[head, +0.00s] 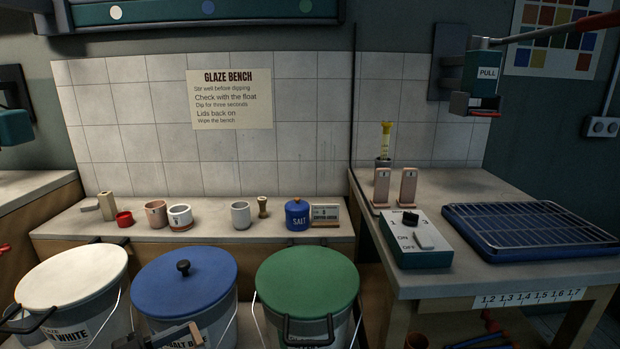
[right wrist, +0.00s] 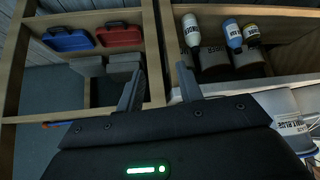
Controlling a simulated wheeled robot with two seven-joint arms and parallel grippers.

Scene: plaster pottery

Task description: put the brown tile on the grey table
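The grey table (head: 450,275) is on the right in the head view. Two upright pinkish-tan tile-like pieces stand near its back left corner, a left one (head: 381,187) and a right one (head: 408,186). I see no darker brown tile, and cannot tell whether either piece is the named tile. My right gripper (right wrist: 160,85) is open in the right wrist view, with nothing between its fingers. It points toward wooden shelving. My left gripper is not clearly in view.
A control box (head: 415,238) and blue tray with wire rack (head: 530,230) take up much of the grey table. White (head: 70,275), blue (head: 185,285) and green (head: 308,280) lidded buckets stand before the back bench. Shelving (right wrist: 155,50) holds cases and bottles.

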